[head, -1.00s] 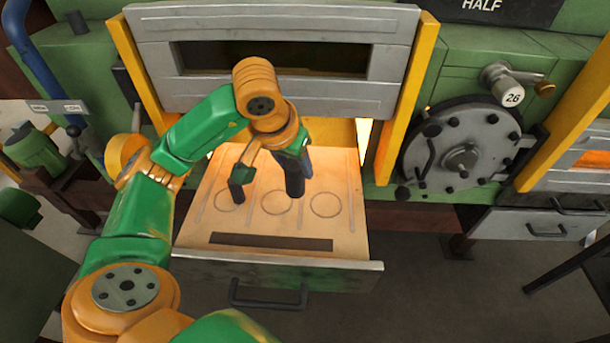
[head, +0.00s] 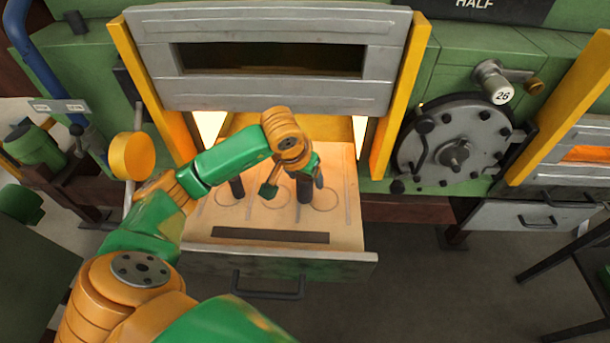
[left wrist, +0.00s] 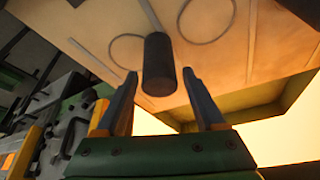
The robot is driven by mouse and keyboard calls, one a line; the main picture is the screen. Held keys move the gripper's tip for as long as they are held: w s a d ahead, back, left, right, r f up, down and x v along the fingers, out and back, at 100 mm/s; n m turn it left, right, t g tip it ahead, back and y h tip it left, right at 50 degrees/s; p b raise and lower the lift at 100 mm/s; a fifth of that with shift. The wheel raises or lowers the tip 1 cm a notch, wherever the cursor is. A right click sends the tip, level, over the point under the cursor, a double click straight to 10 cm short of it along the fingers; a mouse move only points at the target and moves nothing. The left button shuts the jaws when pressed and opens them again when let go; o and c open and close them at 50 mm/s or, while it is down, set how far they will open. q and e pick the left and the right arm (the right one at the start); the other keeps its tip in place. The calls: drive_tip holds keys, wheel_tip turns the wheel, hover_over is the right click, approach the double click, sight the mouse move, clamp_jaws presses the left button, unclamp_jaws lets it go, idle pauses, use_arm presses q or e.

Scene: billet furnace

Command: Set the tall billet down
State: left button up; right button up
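The tall billet (head: 304,190) is a dark cylinder, upright over the pale drawer tray (head: 345,225), between the middle and right ring marks. It appears to stand on the tray, outside both rings. My left gripper (head: 293,185) is around its upper part. In the left wrist view the billet (left wrist: 158,65) sits between the two fingers of the gripper (left wrist: 160,75), with a gap on each side, so the gripper is open. My right gripper is not in view.
The furnace door (head: 270,60) is raised behind the tray, with glowing light beneath it. Yellow posts (head: 400,95) flank the opening. A dark strip (head: 270,235) lies near the tray's front, above the black handle (head: 268,287). A round grey hatch (head: 455,145) is at the right.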

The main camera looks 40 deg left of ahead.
use_arm(q)
drive_tip(key=shift+s+r, duration=0.1)
drive_tip(key=shift+r, duration=0.5)
drive_tip(key=v, duration=1.1)
drive_tip(key=shift+s, duration=0.1)
